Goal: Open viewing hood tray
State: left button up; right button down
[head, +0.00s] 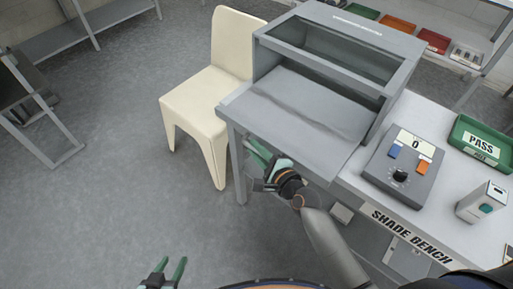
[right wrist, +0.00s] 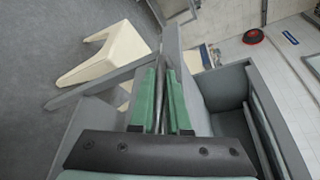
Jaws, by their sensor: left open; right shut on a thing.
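The grey viewing hood (head: 340,45) stands on the bench with its window facing me. Its flat grey tray (head: 300,115) sticks out from the opening below the window, towards the front left. My right gripper (head: 259,153) is at the tray's front edge, partly hidden under it. In the right wrist view, my right gripper's green fingers (right wrist: 163,92) are shut on either side of the thin tray edge (right wrist: 168,52). My left gripper (head: 165,272) is open and empty, low over the floor at the bottom, away from the bench.
A cream chair (head: 213,90) stands left of the hood. On the bench (head: 395,205) are a grey control box (head: 403,165) reading 0, a green PASS tray (head: 482,143) and a small white box (head: 482,202). Coloured bins (head: 398,28) stand behind.

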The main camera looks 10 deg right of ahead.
jog(key=c, duration=1.2)
grip_release()
jog(key=shift+o, duration=0.2)
jog(key=v, duration=1.2)
jog(key=shift+s, duration=0.25)
jog(key=s+d+f+n+g+h+p, duration=0.1)
jog(key=s+f+n, duration=0.4)
jog(key=n, duration=0.6)
jog(key=s+d+f+n+g+h+p, duration=0.1)
jog(key=s+f+n+g, duration=0.3)
jog(key=f+n, duration=0.4)
jog(key=s+n, duration=0.1)
jog(key=n, duration=0.2)
jog(key=shift+s+d+n+h, duration=0.3)
jog(key=shift+d+n+h, duration=0.1)
